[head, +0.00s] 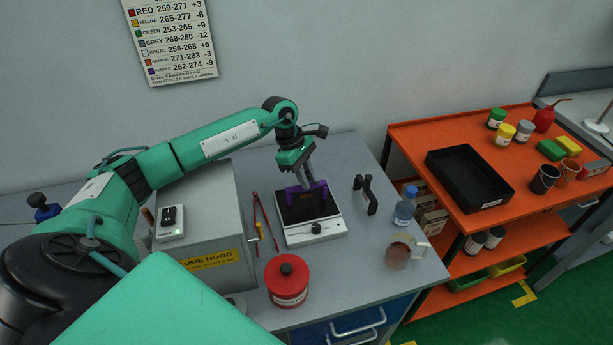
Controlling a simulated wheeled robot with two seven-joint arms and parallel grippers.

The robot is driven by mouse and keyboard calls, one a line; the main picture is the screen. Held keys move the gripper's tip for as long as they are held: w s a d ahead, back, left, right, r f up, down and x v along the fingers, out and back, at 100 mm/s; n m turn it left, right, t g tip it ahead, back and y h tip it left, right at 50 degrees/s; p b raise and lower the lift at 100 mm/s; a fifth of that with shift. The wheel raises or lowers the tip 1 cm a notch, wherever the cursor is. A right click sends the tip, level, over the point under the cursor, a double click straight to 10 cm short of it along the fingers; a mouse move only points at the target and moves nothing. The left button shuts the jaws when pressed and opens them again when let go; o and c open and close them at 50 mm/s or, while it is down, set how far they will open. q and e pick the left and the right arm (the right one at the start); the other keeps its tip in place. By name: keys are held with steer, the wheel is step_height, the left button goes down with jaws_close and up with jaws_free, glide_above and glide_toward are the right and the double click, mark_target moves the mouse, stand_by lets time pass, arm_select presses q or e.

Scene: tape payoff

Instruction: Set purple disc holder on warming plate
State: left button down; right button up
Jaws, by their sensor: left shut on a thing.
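The purple disc holder (293,190) is a small bracket-shaped piece at the back left of the warming plate. The warming plate (317,231) is a white box with a black top and a front knob, standing on the grey bench. My left gripper (308,184) points down over the plate and is shut on the purple disc holder. The holder is over the black top; I cannot tell whether it touches it. My right gripper is not in view.
A red canister (287,283) stands in front of the plate. A grey fume hood box (208,215) and red tongs (266,222) are to the left. A black stand (366,195), a blue bottle (405,207) and a brown jug (399,252) are to the right. An orange shelf (465,222) stands beyond.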

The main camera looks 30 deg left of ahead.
arm_select(q)
steer(key=shift+f+b, duration=0.3)
steer(key=c, duration=0.7)
jaws_free()
steer(key=shift+o, duration=0.2)
steer(key=shift+r, duration=0.15)
steer(key=shift+r+p, duration=0.75)
steer(key=shift+r, duration=1.25)
steer(key=shift+r+p, duration=0.4)
steer(key=shift+r, duration=1)
